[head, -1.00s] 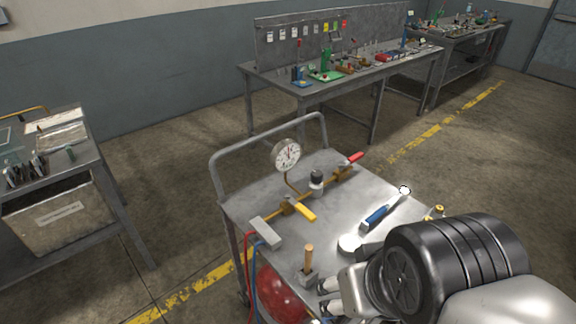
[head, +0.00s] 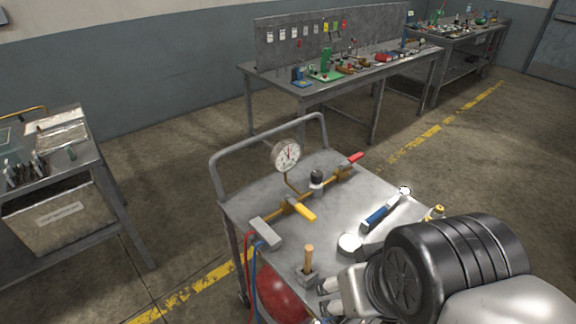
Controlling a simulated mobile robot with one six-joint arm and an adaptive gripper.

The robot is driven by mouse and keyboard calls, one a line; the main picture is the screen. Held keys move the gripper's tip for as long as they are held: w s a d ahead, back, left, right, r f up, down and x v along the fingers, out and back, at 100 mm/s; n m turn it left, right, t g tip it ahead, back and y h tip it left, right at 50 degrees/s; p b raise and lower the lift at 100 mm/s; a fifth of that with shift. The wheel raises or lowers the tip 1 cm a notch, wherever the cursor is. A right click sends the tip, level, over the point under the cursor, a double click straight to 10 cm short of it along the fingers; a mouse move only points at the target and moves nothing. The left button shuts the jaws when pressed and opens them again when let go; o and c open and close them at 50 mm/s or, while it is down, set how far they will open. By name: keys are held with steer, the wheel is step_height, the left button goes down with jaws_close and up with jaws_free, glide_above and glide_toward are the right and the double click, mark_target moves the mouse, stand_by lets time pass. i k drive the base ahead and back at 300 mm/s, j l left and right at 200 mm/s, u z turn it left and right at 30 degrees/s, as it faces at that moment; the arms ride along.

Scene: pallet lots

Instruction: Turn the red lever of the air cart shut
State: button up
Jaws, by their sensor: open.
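The air cart (head: 238,206) stands in front of me with a grey metal top and a tube handle at its far end. The red lever (head: 355,158) is at the right end of the brass pipe (head: 330,185) on the cart top, lying roughly in line with the pipe. A yellow lever (head: 304,212) sits on the same pipe further left. A round pressure gauge (head: 286,156) rises from the pipe. My gripper (head: 327,296) is at the near edge of the cart, open, beside a wooden-handled tool and well away from the red lever. My arm hides the near right part of the cart.
A wooden-handled tool (head: 309,260), a blue-handled tool (head: 376,217), a round tin (head: 349,245) and a grey block (head: 266,232) lie on the cart. A red tank (head: 280,298) is below. Benches stand behind and at left.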

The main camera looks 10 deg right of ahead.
mark_target(355, 157)
steer(key=k+l, duration=0.15)
steer(key=i+l, duration=0.15)
steer(key=l, duration=0.3)
steer(key=i+l+u, duration=0.1)
steer(key=l, duration=0.3)
steer(key=i+l, duration=0.1)
steer(key=l, duration=0.35)
steer(key=i+l, duration=0.1)
steer(key=l, duration=0.35)
steer(key=i+l+u, duration=0.1)
steer(key=l, duration=0.3)
steer(key=i+l, duration=0.2)
steer(key=i, duration=0.25)
